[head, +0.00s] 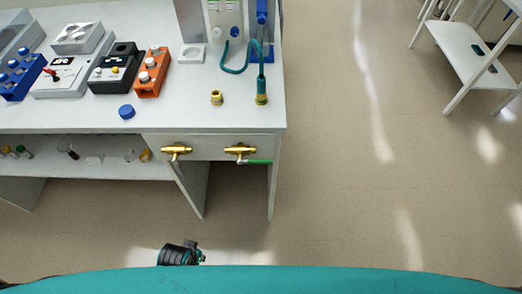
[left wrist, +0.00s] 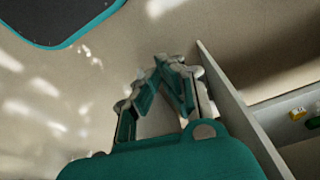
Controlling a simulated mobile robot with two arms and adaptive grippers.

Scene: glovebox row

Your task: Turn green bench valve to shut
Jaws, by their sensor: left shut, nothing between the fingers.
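The green bench valve is a brass body (head: 240,149) on the front edge of the white bench. Its green lever (head: 258,162) points to the right, along the bench front. My left gripper (left wrist: 170,62) shows in the left wrist view with its teal-padded fingers shut and nothing between them. It is over the floor beside a pale bench panel, apart from the valve. The valve is not seen in the left wrist view. My right gripper is in neither view.
A second brass valve (head: 175,149) sits left of the green one. A lower shelf (head: 110,168) holds small vials.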

